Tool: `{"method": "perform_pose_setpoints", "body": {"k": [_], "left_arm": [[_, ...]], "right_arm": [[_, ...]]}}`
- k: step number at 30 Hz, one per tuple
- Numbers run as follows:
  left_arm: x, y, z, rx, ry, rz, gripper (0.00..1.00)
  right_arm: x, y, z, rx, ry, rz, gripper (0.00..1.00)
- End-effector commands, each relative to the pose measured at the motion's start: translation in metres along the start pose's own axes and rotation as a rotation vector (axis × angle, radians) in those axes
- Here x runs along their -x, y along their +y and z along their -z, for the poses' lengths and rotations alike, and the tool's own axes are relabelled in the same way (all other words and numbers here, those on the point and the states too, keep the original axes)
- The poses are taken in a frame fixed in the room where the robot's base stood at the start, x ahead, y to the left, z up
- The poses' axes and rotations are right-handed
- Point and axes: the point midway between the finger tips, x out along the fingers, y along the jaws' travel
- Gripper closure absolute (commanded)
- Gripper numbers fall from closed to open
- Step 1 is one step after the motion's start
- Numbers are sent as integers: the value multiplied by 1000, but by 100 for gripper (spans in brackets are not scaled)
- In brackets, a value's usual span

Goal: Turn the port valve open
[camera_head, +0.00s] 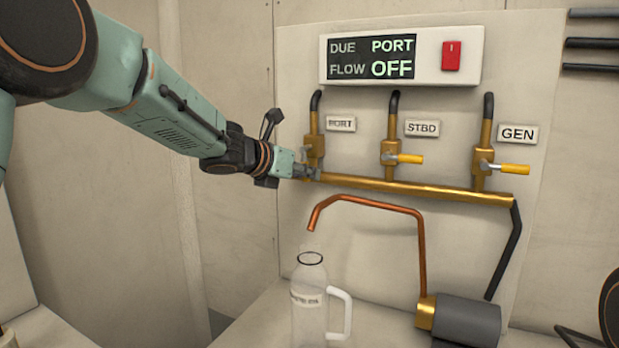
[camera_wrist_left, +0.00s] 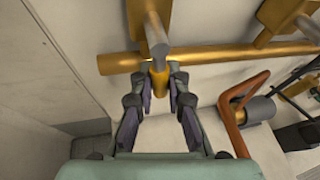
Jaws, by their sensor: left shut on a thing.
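The port valve (camera_head: 314,148) is the left one of three brass valves on the wall manifold, under the PORT label (camera_head: 341,124). My left gripper (camera_head: 308,174) is at this valve, and in the left wrist view its fingers (camera_wrist_left: 160,84) are shut around the end of the yellow port handle (camera_wrist_left: 158,76). The handle points out from the wall on its grey stem (camera_wrist_left: 156,38); the gripper hides most of it in the head view. The display (camera_head: 374,57) reads DUE PORT, FLOW OFF. My right gripper is not in view.
The STBD handle (camera_head: 408,158) and GEN handle (camera_head: 514,168) point right. A copper spout (camera_head: 372,202) rises from a grey pump (camera_head: 465,318) and ends above a clear jug (camera_head: 309,312). A red switch (camera_head: 451,56) is beside the display. The left wall is bare.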

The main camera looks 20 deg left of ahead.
Motion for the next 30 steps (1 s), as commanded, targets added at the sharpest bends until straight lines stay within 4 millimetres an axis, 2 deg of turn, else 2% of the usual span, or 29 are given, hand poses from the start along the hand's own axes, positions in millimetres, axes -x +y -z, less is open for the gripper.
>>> {"method": "perform_pose_setpoints", "body": {"k": [1,10,24,25,30], "left_arm": [[2,2,-8,-22,-11,-11,100],[3,5,-8,-99,6,-43,100],[3,6,-9,-110,9,-47,100],[3,6,-9,-110,9,-47,85],[3,6,-6,-109,13,-46,70]], "right_arm": [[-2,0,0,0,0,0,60],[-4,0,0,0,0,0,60],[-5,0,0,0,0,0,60],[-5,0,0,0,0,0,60],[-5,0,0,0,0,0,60]]}}
